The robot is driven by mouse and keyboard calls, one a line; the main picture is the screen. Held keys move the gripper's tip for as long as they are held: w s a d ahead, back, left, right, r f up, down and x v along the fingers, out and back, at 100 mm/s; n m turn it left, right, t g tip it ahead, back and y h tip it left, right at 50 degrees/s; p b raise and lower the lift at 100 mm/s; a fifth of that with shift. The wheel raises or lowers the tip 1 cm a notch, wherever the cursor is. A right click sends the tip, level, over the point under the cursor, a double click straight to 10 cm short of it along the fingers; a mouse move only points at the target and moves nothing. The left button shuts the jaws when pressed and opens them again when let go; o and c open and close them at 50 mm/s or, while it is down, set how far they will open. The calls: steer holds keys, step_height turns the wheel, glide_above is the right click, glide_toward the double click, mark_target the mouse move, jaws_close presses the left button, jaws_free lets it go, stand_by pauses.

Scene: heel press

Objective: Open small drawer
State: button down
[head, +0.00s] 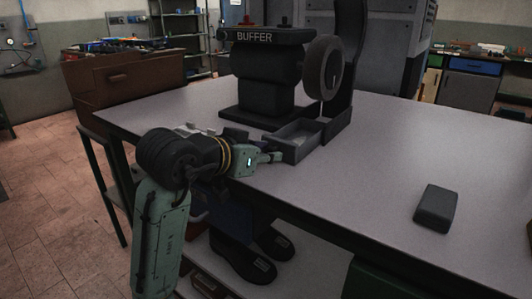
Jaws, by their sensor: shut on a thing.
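The small drawer (300,150) is a grey open-topped box at the foot of the dark upright stand beside the buffer machine (268,75). It sticks out toward the front of the table, and its inside shows and looks empty. My gripper (272,157) is at the drawer's near left end, low over the tabletop, and is shut on the drawer there. The exact grip point is small and dark, and any handle is hidden by the fingers.
The grey table (370,180) is mostly bare to the right. A dark grey block (436,207) lies there. A dark wheel (323,67) stands above the drawer. A brown cabinet (130,80) stands behind left.

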steer(key=c, duration=1.3)
jaws_free()
steer(key=shift+c, duration=0.2)
steer(key=v, duration=1.2)
steer(key=shift+f, duration=0.1)
